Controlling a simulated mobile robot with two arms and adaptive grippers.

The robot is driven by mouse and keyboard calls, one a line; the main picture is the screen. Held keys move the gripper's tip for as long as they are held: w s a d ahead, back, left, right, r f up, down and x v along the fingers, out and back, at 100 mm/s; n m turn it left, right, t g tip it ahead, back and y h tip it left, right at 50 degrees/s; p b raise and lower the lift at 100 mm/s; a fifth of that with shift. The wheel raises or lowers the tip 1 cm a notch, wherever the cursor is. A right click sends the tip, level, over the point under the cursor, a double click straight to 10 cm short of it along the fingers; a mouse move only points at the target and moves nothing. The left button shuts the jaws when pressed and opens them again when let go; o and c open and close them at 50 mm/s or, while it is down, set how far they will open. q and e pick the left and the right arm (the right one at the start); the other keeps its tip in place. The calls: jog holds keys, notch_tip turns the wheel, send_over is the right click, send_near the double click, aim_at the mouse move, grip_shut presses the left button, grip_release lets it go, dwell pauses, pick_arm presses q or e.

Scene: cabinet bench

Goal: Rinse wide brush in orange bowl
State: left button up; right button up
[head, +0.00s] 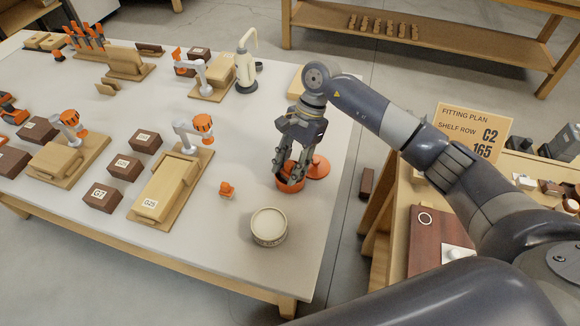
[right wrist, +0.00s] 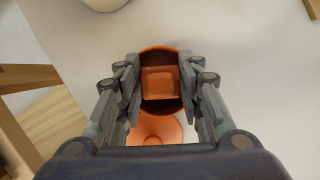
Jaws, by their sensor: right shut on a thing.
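My right gripper (head: 297,172) points down over the orange bowl (head: 290,186) near the right edge of the white table. In the right wrist view, the gripper (right wrist: 161,88) has its fingers on either side of a square orange block, which I take to be the top of the wide brush (right wrist: 160,83). The gripper is shut on it. The round bowl (right wrist: 158,50) surrounds the block from above, with a dark inside. The brush's lower end is hidden, so I cannot tell how deep it sits. My left gripper is not in view.
An orange disc (head: 318,167) lies right beside the bowl. A pale round tin (head: 269,228) and a small orange-topped item (head: 227,189) stand nearer the front. Wooden fixtures (head: 165,190) and brown blocks (head: 102,196) fill the left. A wooden shelf unit (head: 400,215) stands to the right.

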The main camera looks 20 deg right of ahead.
jog(key=shift+s+d+f+b, duration=0.1)
jog(key=shift+s+f+b, duration=0.2)
jog(key=shift+f+b, duration=0.3)
dwell(0.5)
jog(key=shift+r, duration=0.1)
dwell(1.4)
jog(key=shift+f+b, duration=0.2)
jog(key=shift+b, duration=0.5)
jog(key=shift+r, duration=0.2)
dwell(1.2)
jog(key=shift+f+b, duration=0.2)
jog(key=shift+b, duration=0.55)
jog(key=shift+r, duration=0.15)
dwell(0.5)
jog(key=shift+w+r+p, duration=0.25)
jog(key=shift+r+p, duration=0.15)
jog(key=shift+r, duration=0.35)
jog(key=shift+r+p, duration=0.5)
jog(key=shift+r, duration=1.1)
